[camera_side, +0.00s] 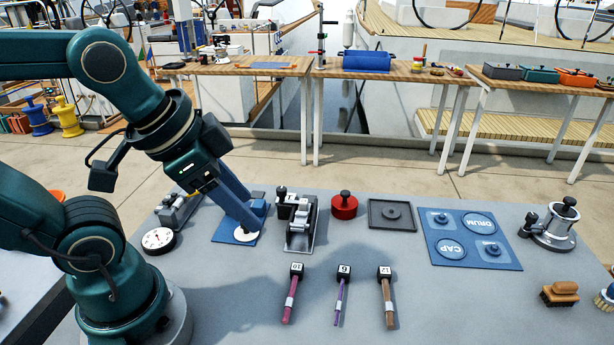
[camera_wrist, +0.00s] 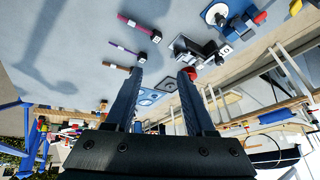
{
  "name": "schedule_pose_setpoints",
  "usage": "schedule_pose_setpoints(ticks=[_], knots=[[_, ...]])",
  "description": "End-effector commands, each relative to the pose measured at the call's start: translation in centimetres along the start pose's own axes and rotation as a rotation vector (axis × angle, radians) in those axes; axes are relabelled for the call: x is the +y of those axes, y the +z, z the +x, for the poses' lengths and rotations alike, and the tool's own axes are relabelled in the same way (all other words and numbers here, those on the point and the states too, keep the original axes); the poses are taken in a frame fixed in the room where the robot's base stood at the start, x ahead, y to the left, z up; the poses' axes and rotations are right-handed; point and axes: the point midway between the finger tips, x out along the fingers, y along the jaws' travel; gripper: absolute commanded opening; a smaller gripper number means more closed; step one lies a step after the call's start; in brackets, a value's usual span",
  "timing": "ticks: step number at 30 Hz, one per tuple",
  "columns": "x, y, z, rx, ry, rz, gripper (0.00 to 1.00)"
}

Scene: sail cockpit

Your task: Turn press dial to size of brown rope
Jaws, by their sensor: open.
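The brown rope (camera_side: 387,300) lies on the grey table at front centre, with a black end block whose white label looks like 12. In the wrist view the brown rope (camera_wrist: 116,66) is left of my fingers. A metal press-like device (camera_side: 300,222) with black knobs stands behind the ropes; it also shows in the wrist view (camera_wrist: 197,50). I cannot make out its dial or setting. My gripper (camera_side: 246,228) points down in front of a blue-based item with a white disc (camera_side: 246,238); I cannot tell if they touch. In the wrist view my gripper (camera_wrist: 163,74) is open and empty.
A magenta rope (camera_side: 292,295) and a purple rope (camera_side: 341,298) lie left of the brown one. A white round gauge (camera_side: 158,240) is at left. A red knobbed pot (camera_side: 344,206), a dark tray (camera_side: 391,215) and a blue board (camera_side: 470,240) stand to the right.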

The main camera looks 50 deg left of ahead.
Motion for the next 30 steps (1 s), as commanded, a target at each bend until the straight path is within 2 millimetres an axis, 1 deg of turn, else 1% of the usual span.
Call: schedule_pose_setpoints(ticks=[3, 7, 12, 14, 18, 21, 24, 27, 30], knots=[[-1.6, -1.2, 0.7, -0.059, -0.004, 0.120, 0.55], [-3.6, -2.0, 2.0, -0.133, 0.006, 0.221, 0.55], [-7.3, -2.2, 4.8, -0.251, 0.053, 0.310, 0.55], [-8.7, -1.8, 5.9, -0.292, 0.079, 0.323, 0.55], [-11.4, -0.3, 8.5, -0.372, 0.143, 0.308, 0.55], [-12.8, 1.1, 9.9, -0.414, 0.177, 0.257, 0.55], [-13.4, 2.3, 10.8, -0.445, 0.202, 0.207, 0.55], [-13.6, 3.2, 11.2, -0.464, 0.220, 0.177, 0.55], [-13.6, 3.7, 11.8, -0.466, 0.220, 0.169, 0.55]])
